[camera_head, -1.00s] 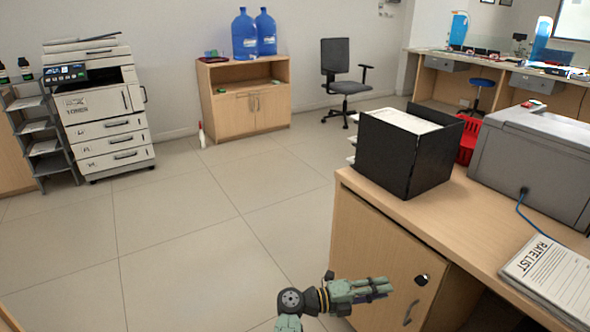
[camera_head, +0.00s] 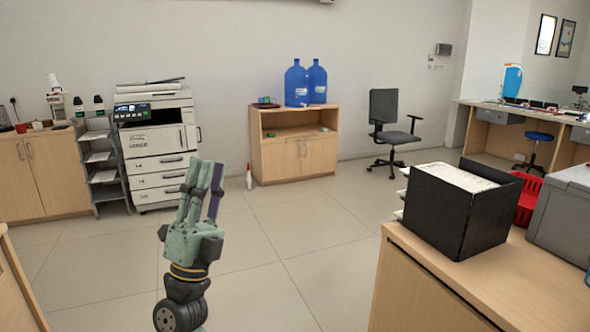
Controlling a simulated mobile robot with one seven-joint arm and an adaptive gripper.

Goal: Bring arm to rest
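My gripper (camera_head: 205,172) is raised in front of my body, left of the picture's middle, with its fingers pointing up. It is above the open tiled floor and touches nothing that I can see. The fingers are close to each other, with a dark finger at the right and green ones at the left. No object shows in the gripper. I cannot make out whether the fingertips meet.
The wooden counter (camera_head: 407,295) with a black paper tray (camera_head: 455,215) stands at the right. A copier (camera_head: 158,150) and a low cabinet (camera_head: 300,155) with blue bottles stand along the wall. An office chair (camera_head: 385,130) is behind. The tiled floor (camera_head: 290,225) between is clear.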

